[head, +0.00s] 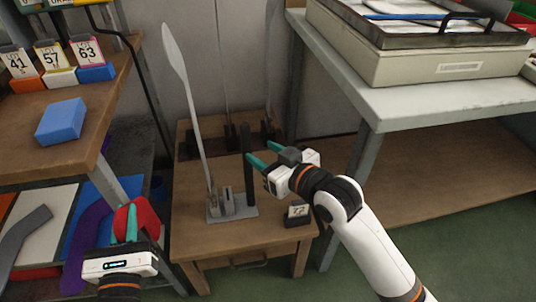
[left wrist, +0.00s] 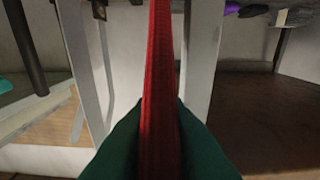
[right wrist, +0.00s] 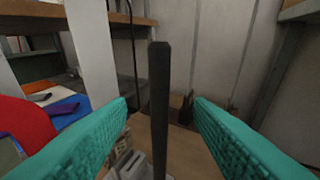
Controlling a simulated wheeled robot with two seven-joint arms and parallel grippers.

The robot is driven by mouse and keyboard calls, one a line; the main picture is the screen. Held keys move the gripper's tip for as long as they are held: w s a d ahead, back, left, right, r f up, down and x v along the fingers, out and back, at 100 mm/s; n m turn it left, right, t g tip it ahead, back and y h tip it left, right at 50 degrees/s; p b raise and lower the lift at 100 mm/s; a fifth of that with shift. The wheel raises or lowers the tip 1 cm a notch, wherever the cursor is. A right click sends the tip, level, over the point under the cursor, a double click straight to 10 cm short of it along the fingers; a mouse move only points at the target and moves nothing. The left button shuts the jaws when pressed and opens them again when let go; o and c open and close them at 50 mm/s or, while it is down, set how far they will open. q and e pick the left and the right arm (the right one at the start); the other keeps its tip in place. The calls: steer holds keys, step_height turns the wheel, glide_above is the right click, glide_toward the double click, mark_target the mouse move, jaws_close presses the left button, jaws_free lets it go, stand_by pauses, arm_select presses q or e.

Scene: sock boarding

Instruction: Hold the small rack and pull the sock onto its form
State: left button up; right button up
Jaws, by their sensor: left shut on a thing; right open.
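The small rack has a grey base (head: 243,212) on a low wooden stand, with a dark upright post (head: 250,165). A tall pale form (head: 180,65) with a rounded tip rises from it, leaning slightly left. My left gripper (head: 125,222) is shut on the red sock (head: 146,218), left of the rack and apart from the form. In the left wrist view the sock (left wrist: 162,85) runs as a narrow strip between the fingers. My right gripper (head: 265,153) is open beside the post. In the right wrist view the post (right wrist: 159,110) stands between the spread fingers, apart from both.
The low wooden stand (head: 195,238) also bears a small number block (head: 298,214). A shelf with numbered tags and a blue block (head: 61,121) is at left, with flat sock shapes below. A white table (head: 420,105) with a big box stands at right.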

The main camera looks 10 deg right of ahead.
mark_target(249, 145)
steer(key=shift+x, duration=3.65)
steer(key=c, duration=0.8)
steer(key=shift+c, duration=0.2)
